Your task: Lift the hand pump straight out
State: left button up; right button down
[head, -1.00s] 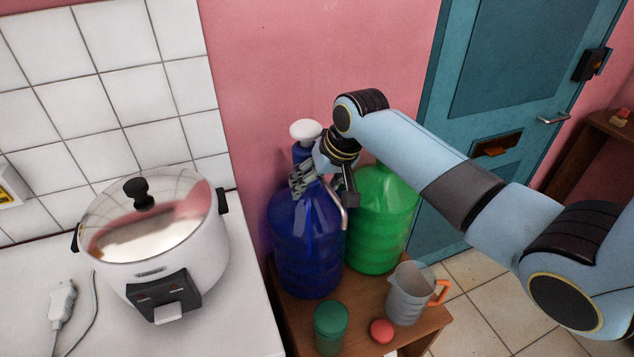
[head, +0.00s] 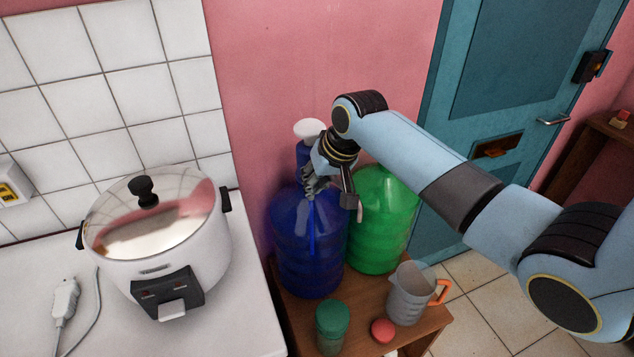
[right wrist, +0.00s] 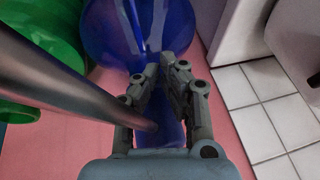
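The hand pump has a white top (head: 309,129) and a blue body, and stands upright at the mouth of the blue bottle (head: 300,265). My right gripper (head: 312,190) is at the pump just above the bottle's shoulder and hides the bottle neck. In the right wrist view its fingers (right wrist: 160,68) close in on both sides of the blue pump body, and the pump's metal spout (right wrist: 65,80) runs large across the left. The spout's end shows just right of the gripper in the head view. My left gripper is in neither view.
A green bottle (head: 378,235) stands close right of the blue one. A grey jug (head: 405,300), a green canister (head: 332,325) and a red ball-like thing (head: 382,331) stand in front on the wooden shelf. A white cooker (head: 165,250) is on the left counter. The pink wall is close behind.

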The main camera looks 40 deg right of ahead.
jog(key=c, duration=2.1)
grip_release()
jog(key=shift+w+d+r, duration=0.1)
jog(key=shift+d+r, duration=0.05)
jog(key=shift+d, duration=0.4)
jog(key=shift+o, duration=1.2)
jog(key=shift+d, duration=0.15)
jog(key=o, duration=0.5)
jog(key=shift+d, duration=0.2)
jog(key=shift+c, duration=0.2)
jog(key=o, duration=0.4)
jog(key=shift+w+a, duration=0.1)
jog(key=o, duration=0.4)
jog(key=shift+a, duration=0.15)
